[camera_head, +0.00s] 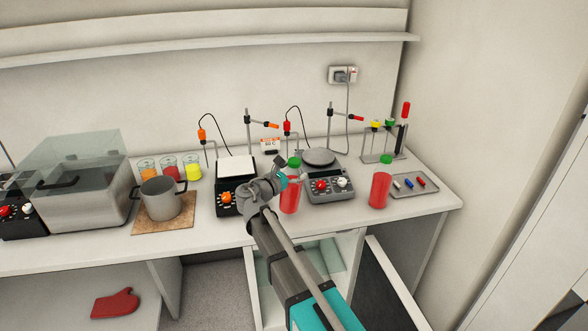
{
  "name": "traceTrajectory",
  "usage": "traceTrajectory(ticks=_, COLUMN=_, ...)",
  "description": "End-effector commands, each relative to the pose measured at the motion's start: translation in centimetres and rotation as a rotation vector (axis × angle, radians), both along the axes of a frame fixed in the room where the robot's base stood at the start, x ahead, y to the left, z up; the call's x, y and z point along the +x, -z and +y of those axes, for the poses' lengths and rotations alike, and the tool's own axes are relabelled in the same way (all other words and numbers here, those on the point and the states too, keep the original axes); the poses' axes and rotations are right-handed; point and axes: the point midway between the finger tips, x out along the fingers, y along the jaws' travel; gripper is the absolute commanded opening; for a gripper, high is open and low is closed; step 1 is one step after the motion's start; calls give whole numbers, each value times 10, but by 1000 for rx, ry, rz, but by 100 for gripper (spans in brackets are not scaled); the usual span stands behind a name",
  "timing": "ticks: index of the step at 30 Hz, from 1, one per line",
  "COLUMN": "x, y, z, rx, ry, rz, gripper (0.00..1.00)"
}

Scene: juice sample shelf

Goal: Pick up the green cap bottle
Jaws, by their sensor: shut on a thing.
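A red bottle with a green cap (290,200) stands upright near the middle of the bench. My gripper (284,178) is at its upper left side, just below the cap, and is shut on it. My gripper hides part of its upper body. I cannot tell whether its base touches the bench. A second red bottle with a green cap (380,190) stands upright farther right on the bench, apart from my gripper.
A hot plate stirrer (330,190) is close right of the held bottle, and a white-topped one (236,203) is to its left. A pot (160,201), jars (192,171), a water bath (78,199) and a small tray (414,191) share the bench (345,222).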

Motion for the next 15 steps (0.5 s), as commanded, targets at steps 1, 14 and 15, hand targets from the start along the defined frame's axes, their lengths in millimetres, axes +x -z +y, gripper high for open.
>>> traceTrajectory(ticks=1, x=-7, y=-12, z=-1, rx=-2, ry=0, rz=-1, gripper=23)
traceTrajectory(ticks=14, x=-56, y=-57, z=-3, rx=-2, ry=-1, rz=-1, gripper=23)
traceTrajectory(ticks=15, x=-64, y=-61, z=-4, rx=-2, ry=-2, rz=-1, gripper=23)
